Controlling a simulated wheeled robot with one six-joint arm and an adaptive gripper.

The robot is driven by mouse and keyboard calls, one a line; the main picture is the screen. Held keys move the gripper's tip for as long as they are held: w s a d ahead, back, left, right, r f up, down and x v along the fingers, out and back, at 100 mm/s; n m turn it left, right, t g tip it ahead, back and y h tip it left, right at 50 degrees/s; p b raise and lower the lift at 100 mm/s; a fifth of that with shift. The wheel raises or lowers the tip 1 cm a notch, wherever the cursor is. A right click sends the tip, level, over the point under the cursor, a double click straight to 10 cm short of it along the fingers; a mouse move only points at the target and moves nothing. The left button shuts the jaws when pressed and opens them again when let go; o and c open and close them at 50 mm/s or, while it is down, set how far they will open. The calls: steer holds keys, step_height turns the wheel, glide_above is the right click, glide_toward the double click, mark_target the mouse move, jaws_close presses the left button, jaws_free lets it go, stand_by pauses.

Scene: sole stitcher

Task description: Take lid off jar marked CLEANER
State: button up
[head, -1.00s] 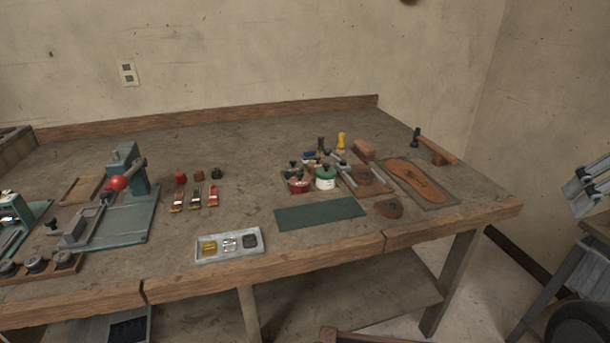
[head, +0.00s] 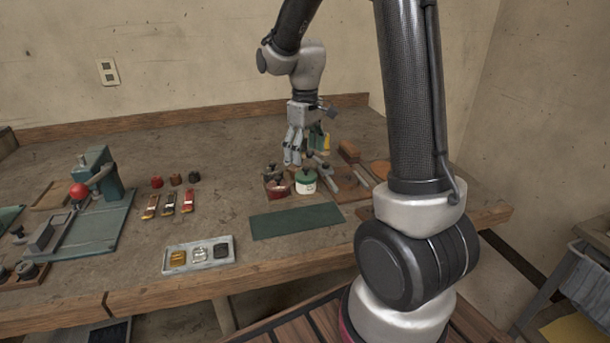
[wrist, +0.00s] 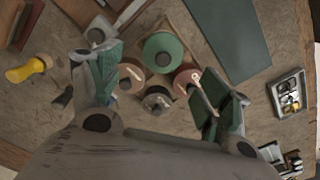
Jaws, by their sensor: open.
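A cluster of small jars stands on the bench. One is a white jar with a green lid (head: 306,180), and its round green lid (wrist: 163,52) shows from above in the wrist view. Beside it is a red jar (head: 278,188). The wrist view also shows two reddish-brown round tops, left (wrist: 131,78) and right (wrist: 185,80), and a dark-topped one (wrist: 156,100). No label is readable, so I cannot tell which jar is marked CLEANER. My gripper (head: 293,154) is open and empty, pointing down above the cluster. In the wrist view its fingers (wrist: 162,88) lie on either side of the jars.
A green mat (head: 297,221) lies in front of the jars. A grey tray (head: 199,256) with small metal pieces is front left. A yellow-handled tool (wrist: 28,70) and wooden items lie close by. A teal press (head: 95,190) stands far left.

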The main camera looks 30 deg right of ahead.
mark_target(306, 168)
steer(key=f, duration=0.5)
steer(key=shift+s+f, duration=0.15)
steer(key=shift+s, duration=0.15)
steer(key=c, duration=1.1)
steer(key=shift+s, duration=0.1)
